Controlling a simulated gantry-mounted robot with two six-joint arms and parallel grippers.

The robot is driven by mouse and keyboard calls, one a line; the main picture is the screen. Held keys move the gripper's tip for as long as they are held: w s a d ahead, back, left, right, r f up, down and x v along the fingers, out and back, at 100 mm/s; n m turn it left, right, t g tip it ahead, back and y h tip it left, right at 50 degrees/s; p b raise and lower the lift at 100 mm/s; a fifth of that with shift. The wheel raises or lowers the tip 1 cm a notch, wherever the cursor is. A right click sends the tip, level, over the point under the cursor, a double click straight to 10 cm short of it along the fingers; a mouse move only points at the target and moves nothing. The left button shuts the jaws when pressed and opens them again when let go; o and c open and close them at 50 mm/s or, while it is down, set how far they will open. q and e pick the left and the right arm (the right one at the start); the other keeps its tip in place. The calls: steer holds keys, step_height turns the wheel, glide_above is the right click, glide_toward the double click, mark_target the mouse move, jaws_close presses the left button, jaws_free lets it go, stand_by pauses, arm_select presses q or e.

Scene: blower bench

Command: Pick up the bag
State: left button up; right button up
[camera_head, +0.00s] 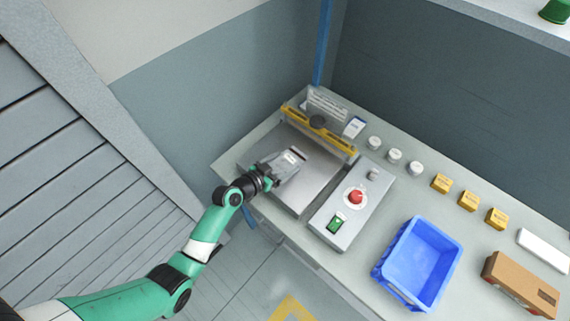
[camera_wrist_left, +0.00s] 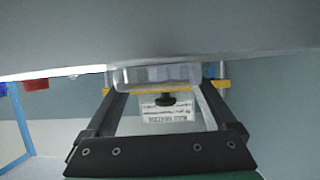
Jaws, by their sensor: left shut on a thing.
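The bag (camera_head: 293,155) is a small, clear-looking packet with a pale patch, over the grey metal plate of the blower machine (camera_head: 318,172). My left gripper (camera_head: 288,162) reaches in from the lower left and is shut on the bag. In the left wrist view the bag (camera_wrist_left: 160,75) spans between the two fingertips of the left gripper (camera_wrist_left: 160,84), pale and see-through. I cannot tell whether the bag touches the plate. My right gripper is not in view.
A yellow bar (camera_head: 336,141) with a black knob crosses the machine's back. A control box (camera_head: 350,208) with a red knob and green switch stands to its right. Further right are a blue bin (camera_head: 451,268), several white jars, several yellow boxes and a cardboard box (camera_head: 522,283).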

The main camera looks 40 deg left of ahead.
mark_target(283, 164)
arm_select(q)
steer(key=shift+c, duration=0.4)
steer(key=shift+r, duration=0.45)
step_height(283, 164, up, 3)
steer(key=shift+f+p, duration=0.1)
steer(key=shift+p, duration=0.9)
steer(key=s+d+r+p, duration=0.3)
steer(key=s+d+r, duration=0.1)
steer(key=d, duration=0.1)
steer(key=s+d+r+p, duration=0.3)
steer(key=s+d+r, duration=0.2)
steer(key=shift+s+d+r, duration=0.15)
steer(key=shift+s, duration=0.1)
